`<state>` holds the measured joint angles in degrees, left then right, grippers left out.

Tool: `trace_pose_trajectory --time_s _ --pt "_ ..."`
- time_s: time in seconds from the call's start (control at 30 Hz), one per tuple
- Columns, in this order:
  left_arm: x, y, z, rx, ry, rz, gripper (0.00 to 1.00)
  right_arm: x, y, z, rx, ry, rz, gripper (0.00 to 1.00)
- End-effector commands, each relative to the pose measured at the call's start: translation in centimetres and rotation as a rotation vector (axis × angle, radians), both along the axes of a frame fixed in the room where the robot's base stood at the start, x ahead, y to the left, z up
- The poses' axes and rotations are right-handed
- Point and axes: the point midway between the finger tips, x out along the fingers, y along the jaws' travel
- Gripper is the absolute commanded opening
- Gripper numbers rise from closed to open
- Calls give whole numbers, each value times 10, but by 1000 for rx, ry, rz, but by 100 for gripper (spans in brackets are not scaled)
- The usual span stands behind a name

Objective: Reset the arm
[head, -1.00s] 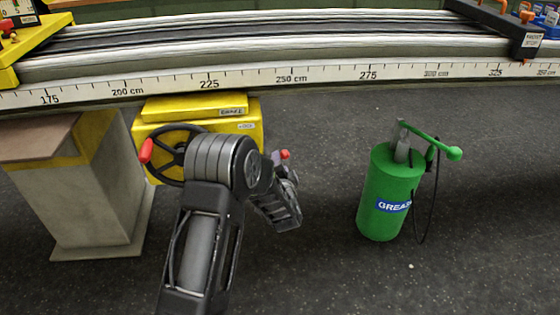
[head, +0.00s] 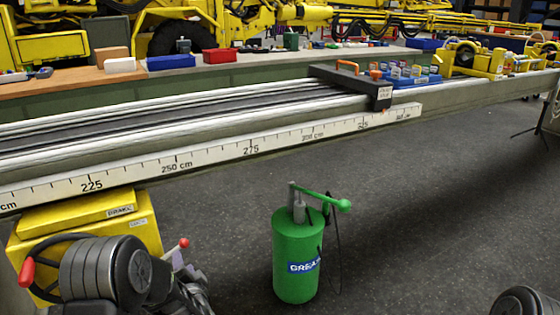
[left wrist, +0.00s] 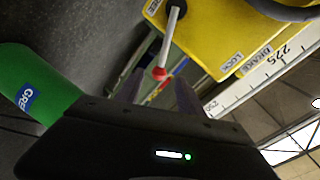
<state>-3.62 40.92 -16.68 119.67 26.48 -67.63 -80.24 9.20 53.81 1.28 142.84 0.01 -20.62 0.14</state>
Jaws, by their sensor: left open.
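A long rail-like boom (head: 200,110) with a centimetre scale (head: 205,162) along its front runs across the head view. Below it at left is a yellow box (head: 143,222) labelled BRAKE, with a black handwheel bearing a red knob (head: 27,272). A lever with a red tip (head: 184,243) sticks out at the box's right. My left gripper (head: 195,290) is low in front of that lever, partly hidden by my arm. In the left wrist view, its open fingers (left wrist: 157,92) are on either side of the red tip (left wrist: 160,73); contact cannot be told. My right gripper is out of view.
A green grease canister (head: 297,255) with a pump handle stands on the floor right of my left arm. A black end block (head: 350,86) sits on the boom. A bench (head: 60,90) with boxes and yellow machines are behind. Dark floor is clear at right.

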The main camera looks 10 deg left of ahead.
Motion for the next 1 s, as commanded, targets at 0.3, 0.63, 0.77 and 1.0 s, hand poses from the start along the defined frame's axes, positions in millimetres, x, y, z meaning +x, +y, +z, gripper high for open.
trace_pose_trajectory --time_s 0.3,0.63,0.77,1.0 --pt "-17 -60 -73 -539 24 -25 45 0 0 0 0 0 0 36" --pt "-174 -206 -216 -1251 478 189 45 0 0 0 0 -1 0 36" --pt "-238 -241 -238 -1367 644 294 45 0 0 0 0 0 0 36" --pt "-337 -288 -251 -1450 905 384 45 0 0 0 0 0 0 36"
